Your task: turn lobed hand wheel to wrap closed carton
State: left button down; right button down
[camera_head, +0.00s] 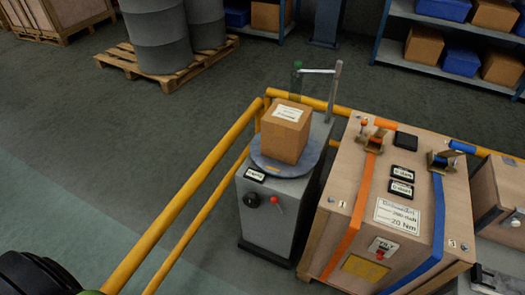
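A closed brown carton (284,139) with a white label on top sits on a round blue-grey turntable (266,164). The turntable is on top of a grey machine cabinet (268,225). A dark knob, which looks like the lobed hand wheel (252,200), is on the cabinet's front face below a small label. A red-tipped lever (275,201) is just right of it. Behind the carton stand a grey post (333,92) and a thin light bar. Neither of my grippers shows; only a dark rounded part is at the bottom left corner.
Yellow rails (190,190) run left of and behind the cabinet. A wooden crate (395,210) with orange and blue straps stands close on the right. Drums on a pallet (190,70) and shelves (430,70) are at the back. The floor left of the rails is clear.

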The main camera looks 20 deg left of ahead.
aim_at(252, 201)
jog(key=u, duration=0.8)
